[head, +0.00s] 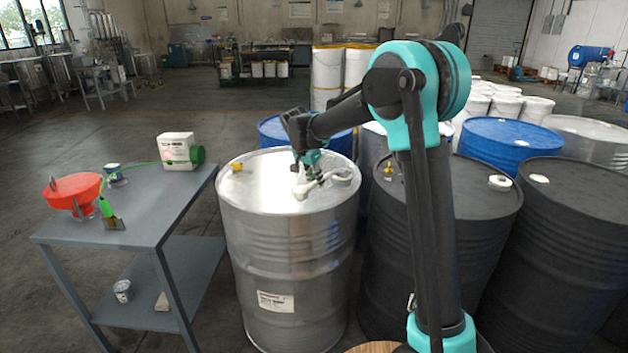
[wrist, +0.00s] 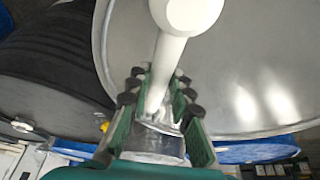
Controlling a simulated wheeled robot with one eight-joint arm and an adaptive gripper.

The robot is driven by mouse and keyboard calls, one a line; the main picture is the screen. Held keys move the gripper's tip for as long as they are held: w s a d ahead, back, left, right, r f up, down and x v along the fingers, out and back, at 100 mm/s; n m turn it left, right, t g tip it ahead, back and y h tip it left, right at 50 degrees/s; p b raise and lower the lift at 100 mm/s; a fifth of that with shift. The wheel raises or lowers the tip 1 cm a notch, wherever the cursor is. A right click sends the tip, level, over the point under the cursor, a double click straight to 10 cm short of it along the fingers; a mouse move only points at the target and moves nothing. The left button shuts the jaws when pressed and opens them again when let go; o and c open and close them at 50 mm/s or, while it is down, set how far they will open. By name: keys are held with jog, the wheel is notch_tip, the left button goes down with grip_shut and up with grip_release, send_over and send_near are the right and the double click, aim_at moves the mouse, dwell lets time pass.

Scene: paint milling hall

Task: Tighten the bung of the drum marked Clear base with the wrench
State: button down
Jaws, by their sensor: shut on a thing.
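A silver steel drum (head: 283,235) stands in the middle of the head view, with a white label (head: 275,301) whose print is too small to read surely. My gripper (head: 309,168) is low over the right part of its lid. It is shut on a pale wrench (head: 305,188), which also shows in the wrist view (wrist: 158,85) running up from between my fingers (wrist: 155,98) to a rounded white end over the lid. I cannot tell whether the wrench sits on a bung; that spot is covered. A yellow cap (head: 237,167) shows at the lid's left edge.
A grey table (head: 150,212) with a red funnel (head: 72,192), a white jug (head: 178,150) and a scraper stands at the left. Black drums (head: 540,260) crowd the right, blue drums (head: 505,140) stand behind. Open floor lies beyond the table.

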jog(key=shift+r, duration=0.1)
dwell(0.3)
jog(key=shift+r, duration=2.4)
jog(key=shift+r, duration=2.5)
